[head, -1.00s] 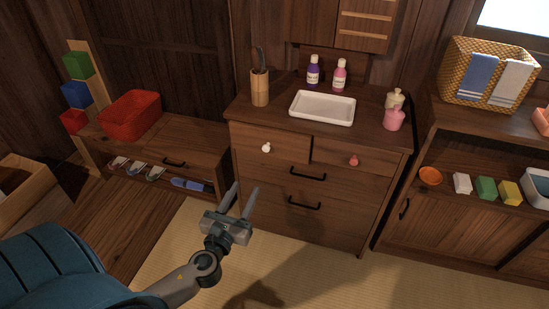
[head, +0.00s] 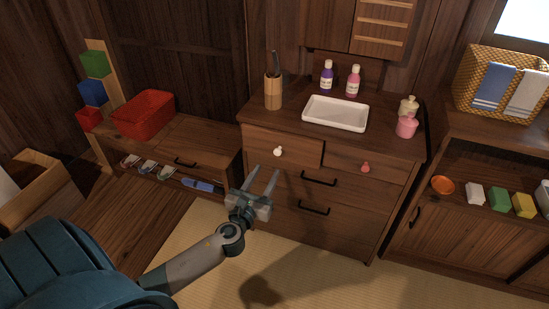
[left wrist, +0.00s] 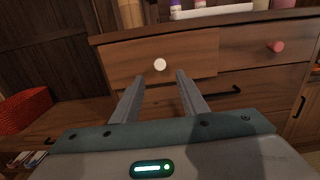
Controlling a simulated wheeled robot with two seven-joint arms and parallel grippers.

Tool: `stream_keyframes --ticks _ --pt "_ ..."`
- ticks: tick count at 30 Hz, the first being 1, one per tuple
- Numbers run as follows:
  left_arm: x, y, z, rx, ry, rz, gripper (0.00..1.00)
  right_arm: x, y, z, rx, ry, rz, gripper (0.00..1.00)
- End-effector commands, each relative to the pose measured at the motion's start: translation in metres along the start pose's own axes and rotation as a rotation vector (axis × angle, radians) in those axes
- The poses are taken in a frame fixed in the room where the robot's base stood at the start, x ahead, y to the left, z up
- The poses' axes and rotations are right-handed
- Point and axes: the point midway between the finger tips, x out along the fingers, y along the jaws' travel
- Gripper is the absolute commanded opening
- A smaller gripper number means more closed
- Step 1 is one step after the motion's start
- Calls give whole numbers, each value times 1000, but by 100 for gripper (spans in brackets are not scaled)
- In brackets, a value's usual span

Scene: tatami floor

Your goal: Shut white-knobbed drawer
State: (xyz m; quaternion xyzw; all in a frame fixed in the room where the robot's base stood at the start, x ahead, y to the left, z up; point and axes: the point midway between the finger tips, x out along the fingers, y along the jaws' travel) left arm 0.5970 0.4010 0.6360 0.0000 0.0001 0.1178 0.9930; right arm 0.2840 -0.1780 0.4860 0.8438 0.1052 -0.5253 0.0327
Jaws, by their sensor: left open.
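The white-knobbed drawer (head: 262,146) is the upper left drawer of the brown wooden dresser. Its front appears to stand out slightly past the red-knobbed drawer beside it. Its round white knob (head: 278,151) also shows in the left wrist view (left wrist: 160,64). My left gripper (head: 263,171) is open and empty, in front of the dresser and just below the knob in the picture. In the left wrist view its fingers (left wrist: 160,76) point at the drawer, with the knob between and just beyond the tips. I see no contact. My right gripper is not in view.
The red-knobbed drawer (head: 362,166) and black-handled drawers adjoin it. A white tray (head: 335,113), bottles and a wooden cup (head: 272,93) stand on top. A low bench with a red bin (head: 143,115) is at left, a shelf cabinet at right. The tatami (head: 205,235) in front is clear.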

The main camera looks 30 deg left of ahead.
Motion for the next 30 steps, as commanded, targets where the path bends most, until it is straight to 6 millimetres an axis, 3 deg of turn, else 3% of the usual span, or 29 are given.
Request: stream_keyframes --ticks 9,15,29,30 --pt "55 0 0 0 -1 1 40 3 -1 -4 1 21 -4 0" --pt "77 0 0 1 -1 0 40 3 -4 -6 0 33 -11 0" --pt "86 0 0 0 0 0 40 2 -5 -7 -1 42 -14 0" --pt "86 0 0 0 0 0 35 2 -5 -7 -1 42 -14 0"
